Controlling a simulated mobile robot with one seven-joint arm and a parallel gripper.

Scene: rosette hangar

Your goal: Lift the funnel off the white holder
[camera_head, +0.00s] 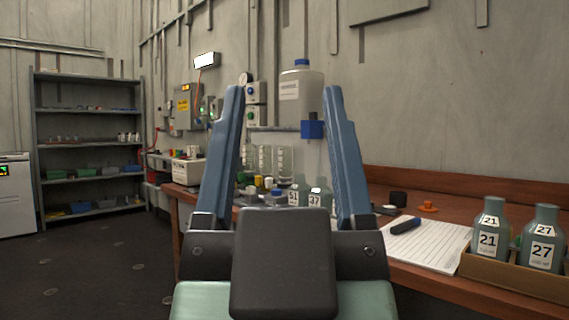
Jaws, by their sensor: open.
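My gripper (284,95) is open and empty, its two blue fingers pointing up and spread wide in front of the wooden bench (420,262). I cannot make out a funnel or a white holder for certain. A blue block (312,130) shows between the fingers, below a translucent jug (301,100) with a blue cap. A small orange piece (428,207) lies on the bench to the right of the gripper; its shape is too small to tell. My gripper body hides part of the bench.
Green bottles labelled 21 (489,232) and 27 (541,243) stand in a cardboard tray (515,276) at right. A lined sheet (430,241) with a dark marker (405,226) lies left of it. Glassware and small bottles crowd the bench behind the gripper. Shelves (88,143) stand far left, beyond open floor.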

